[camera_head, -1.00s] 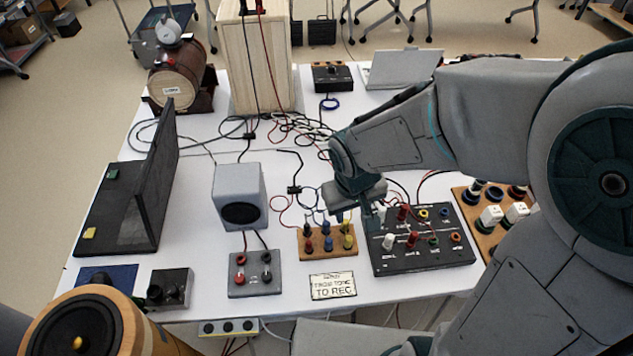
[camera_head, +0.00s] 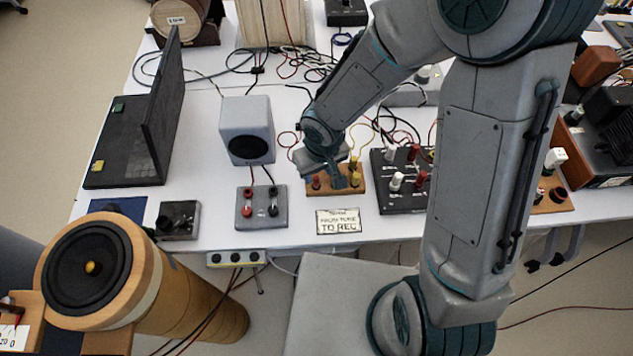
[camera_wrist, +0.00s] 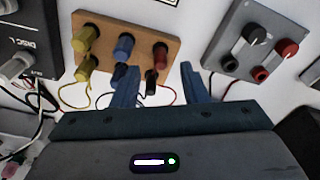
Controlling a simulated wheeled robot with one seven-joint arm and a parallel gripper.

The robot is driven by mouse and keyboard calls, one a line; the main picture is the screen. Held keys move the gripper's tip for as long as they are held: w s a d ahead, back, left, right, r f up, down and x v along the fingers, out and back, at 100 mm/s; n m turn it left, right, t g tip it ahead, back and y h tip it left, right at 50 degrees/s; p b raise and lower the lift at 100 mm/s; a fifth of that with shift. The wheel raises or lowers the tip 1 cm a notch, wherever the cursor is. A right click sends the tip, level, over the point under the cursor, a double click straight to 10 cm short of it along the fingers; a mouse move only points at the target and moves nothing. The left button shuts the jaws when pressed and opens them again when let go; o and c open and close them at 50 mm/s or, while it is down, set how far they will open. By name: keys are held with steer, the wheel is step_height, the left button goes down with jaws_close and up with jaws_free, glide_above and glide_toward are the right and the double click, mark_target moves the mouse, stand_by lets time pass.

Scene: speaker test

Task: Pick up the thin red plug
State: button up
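A small wooden board (camera_head: 376,190) carries red, blue and yellow plugs. Its red plug (camera_head: 316,182) stands at the board's near left corner in the head view. Nothing is visibly held.
A grey terminal box (camera_head: 261,221) with red and black plugs is left of the board. A black panel (camera_head: 392,202) with white and red plugs is close on its right. A speaker (camera_head: 246,125) stands behind left, and a paper sign (camera_head: 338,222) lies in front.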

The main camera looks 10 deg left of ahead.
mark_target(316, 178)
steer(key=f, duration=0.3)
steer(key=w+f+b, duration=0.1)
steer(key=f, duration=0.1)
steer(key=shift+a, duration=0.4)
jaws_close()
